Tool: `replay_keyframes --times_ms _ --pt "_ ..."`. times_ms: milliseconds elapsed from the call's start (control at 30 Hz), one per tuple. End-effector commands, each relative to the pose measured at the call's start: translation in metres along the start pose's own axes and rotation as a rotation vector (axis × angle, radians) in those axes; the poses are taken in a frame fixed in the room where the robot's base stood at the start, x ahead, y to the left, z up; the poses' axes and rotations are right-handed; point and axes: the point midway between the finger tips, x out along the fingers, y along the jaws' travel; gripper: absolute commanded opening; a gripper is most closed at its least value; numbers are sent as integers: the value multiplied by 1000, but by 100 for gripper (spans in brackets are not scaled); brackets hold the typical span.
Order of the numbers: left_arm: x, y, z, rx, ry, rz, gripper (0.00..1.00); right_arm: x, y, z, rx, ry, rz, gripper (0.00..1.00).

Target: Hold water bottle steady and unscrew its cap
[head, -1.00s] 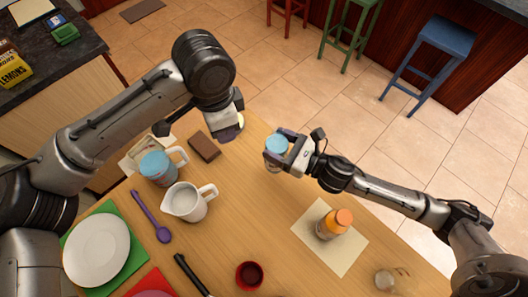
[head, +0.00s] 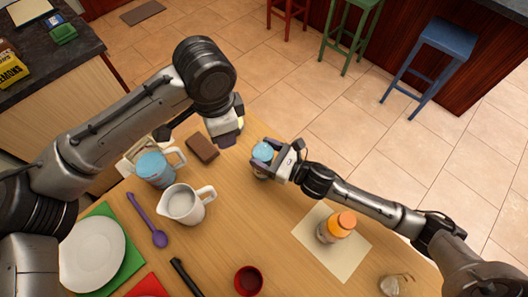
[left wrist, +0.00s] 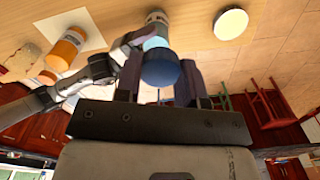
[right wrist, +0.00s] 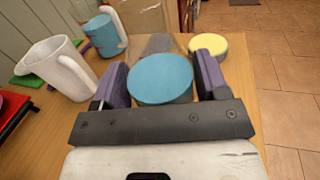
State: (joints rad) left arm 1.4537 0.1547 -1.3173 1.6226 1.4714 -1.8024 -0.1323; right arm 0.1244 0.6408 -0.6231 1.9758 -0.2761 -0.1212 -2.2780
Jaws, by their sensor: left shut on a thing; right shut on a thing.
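The water bottle (head: 263,151), with a light blue top, is upright near the table's far edge. My right gripper (head: 272,161) is shut around it; the right wrist view shows its round blue top (right wrist: 160,78) between the fingers. My left gripper (head: 230,132) is up and left of the bottle, visibly apart from it in the head view. In the left wrist view a darker blue cap (left wrist: 160,70) sits between its fingers, with the bottle (left wrist: 156,28) beyond it. The head view mostly hides the cap.
A brown block (head: 202,148), a blue mug (head: 155,170) and a white pitcher (head: 183,204) stand to the left. An orange-capped bottle (head: 336,228) stands on a beige mat (head: 350,262). A round pale-yellow-topped object (right wrist: 208,44) lies near the far edge.

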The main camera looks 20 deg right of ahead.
Motion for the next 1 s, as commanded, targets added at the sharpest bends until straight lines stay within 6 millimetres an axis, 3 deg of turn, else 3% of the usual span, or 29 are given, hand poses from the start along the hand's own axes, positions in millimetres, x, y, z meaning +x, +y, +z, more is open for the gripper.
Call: replay_keyframes --times_ms 267,300,500,567,1000 --pt "2 0 0 0 0 0 8 0 0 -2 -1 -2 0 1" --pt "1 0 0 0 0 0 8 0 0 -3 0 0 0 70" --pt "1 0 0 0 0 0 8 0 0 -2 0 0 0 90" --pt "1 0 0 0 0 0 8 0 0 -2 0 0 -1 93" --pt "-2 0 0 0 0 0 8 -1 0 2 -1 1 -1 93"
